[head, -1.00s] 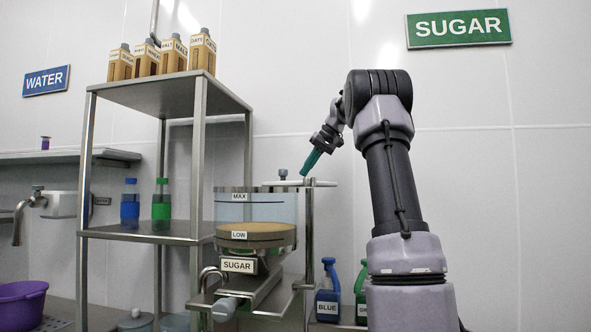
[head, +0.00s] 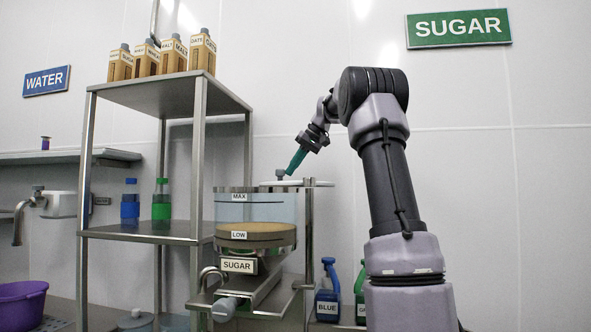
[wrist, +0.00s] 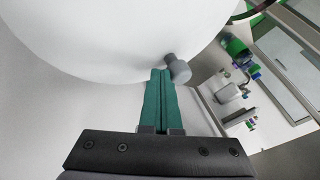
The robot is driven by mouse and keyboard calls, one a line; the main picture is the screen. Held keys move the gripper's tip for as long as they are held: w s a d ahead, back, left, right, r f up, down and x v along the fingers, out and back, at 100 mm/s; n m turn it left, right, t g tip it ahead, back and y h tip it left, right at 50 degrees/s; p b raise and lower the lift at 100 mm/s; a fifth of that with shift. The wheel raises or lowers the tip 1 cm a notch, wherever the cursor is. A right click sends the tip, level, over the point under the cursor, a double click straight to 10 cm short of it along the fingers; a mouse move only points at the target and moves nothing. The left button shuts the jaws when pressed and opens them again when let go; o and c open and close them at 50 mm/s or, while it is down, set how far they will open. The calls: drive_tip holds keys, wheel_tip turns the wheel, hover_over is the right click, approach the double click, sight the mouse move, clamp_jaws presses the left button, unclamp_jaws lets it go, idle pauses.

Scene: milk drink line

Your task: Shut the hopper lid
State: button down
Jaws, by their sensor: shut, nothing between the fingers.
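The sugar hopper (head: 256,210) is a clear drum with MAX and LOW labels, holding tan contents up to about LOW. Its pale lid (head: 318,184) shows edge-on at the drum's top, offset to the right and past the post, so the left part of the drum looks uncovered. A grey knob (head: 280,174) stands on the lid. My gripper (head: 290,171) is shut and empty, its teal fingers slanting down to the knob's right side. In the wrist view the fingertips (wrist: 160,74) are beside the knob (wrist: 179,68), apparently touching, over the white lid (wrist: 100,35).
A steel shelf (head: 175,95) with several cartons on top and two bottles (head: 161,204) below stands left of the hopper. A blue spray bottle (head: 328,290) stands low to the right of the hopper.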

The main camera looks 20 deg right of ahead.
drive_tip(key=a+n+g, duration=0.1)
drive_tip(key=a+n, duration=0.1)
drive_tip(key=a, duration=0.1)
drive_tip(key=a+n+g+y, duration=0.1)
drive_tip(key=a, duration=0.2)
drive_tip(key=shift+s+a+n, duration=0.1)
drive_tip(key=shift+a+n, duration=0.1)
drive_tip(key=shift+n, duration=0.2)
drive_tip(key=s+a+n+g, duration=0.4)
drive_tip(key=s+a+n, duration=0.3)
drive_tip(key=s+a, duration=0.5)
drive_tip(key=shift+s+a+g+y, duration=0.2)
drive_tip(key=shift+a+g+y, duration=0.1)
drive_tip(key=shift+a, duration=0.6)
drive_tip(key=v, duration=1)
drive_tip(key=shift+d+r, duration=0.3)
